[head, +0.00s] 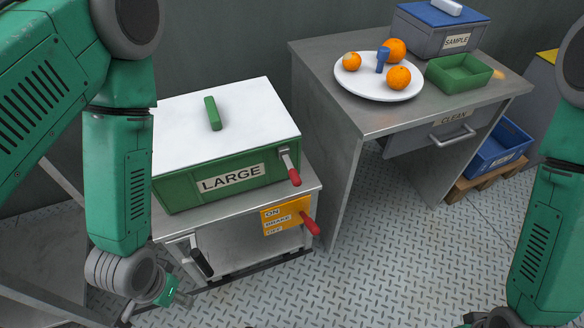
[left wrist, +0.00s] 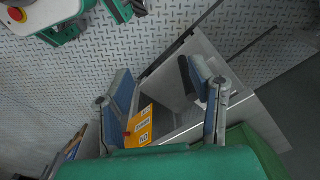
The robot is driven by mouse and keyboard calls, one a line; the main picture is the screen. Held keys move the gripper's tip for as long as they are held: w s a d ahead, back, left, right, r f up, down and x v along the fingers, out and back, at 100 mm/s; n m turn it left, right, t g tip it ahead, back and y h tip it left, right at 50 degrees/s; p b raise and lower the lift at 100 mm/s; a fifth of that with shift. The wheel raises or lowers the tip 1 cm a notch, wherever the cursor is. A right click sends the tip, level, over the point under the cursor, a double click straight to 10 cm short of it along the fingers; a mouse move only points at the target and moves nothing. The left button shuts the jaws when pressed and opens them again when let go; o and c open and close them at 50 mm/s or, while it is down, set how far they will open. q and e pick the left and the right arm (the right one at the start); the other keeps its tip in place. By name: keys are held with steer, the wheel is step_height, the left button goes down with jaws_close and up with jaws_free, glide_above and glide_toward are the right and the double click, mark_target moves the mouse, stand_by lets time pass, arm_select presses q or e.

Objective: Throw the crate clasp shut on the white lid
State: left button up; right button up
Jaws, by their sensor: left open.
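The green crate (head: 222,186), labelled LARGE, stands on a grey cabinet with a white lid (head: 245,120) on top. The lid has a green handle (head: 212,113). The clasp (head: 289,166), with a red grip, is on the crate's front near its right end, the grip hanging down and outward. My left gripper (head: 156,303) is low in front of the cabinet, left of and below the clasp, apart from it. In the left wrist view its two blue-padded fingers (left wrist: 165,88) are spread, with nothing held. I cannot make out the clasp there. My right gripper's fingers are out of view.
Below the crate are an orange switch plate (head: 284,216) with a red-gripped lever (head: 310,223) and a black handle (head: 201,262). A steel desk (head: 330,75) to the right bears a plate of oranges (head: 350,87) and a green tray (head: 459,73). The floor in front is clear.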

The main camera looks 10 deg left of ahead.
arm_select(q)
steer(key=c, duration=0.5)
steer(key=shift+w+d, duration=0.25)
steer(key=shift+w, duration=0.2)
jaws_close()
steer(key=n+t+h+b, duration=0.5)
steer(key=n+h+b, duration=0.1)
steer(key=h+b, duration=0.15)
glide_toward(292, 177)
steer(key=shift+y, duration=0.25)
steer(key=b+x, duration=0.4)
steer(key=x, duration=0.2)
steer(key=shift+d+f, duration=0.25)
steer(key=shift+d, duration=0.05)
steer(key=shift+w+d+f, duration=0.4)
steer(key=shift+t, duration=0.3)
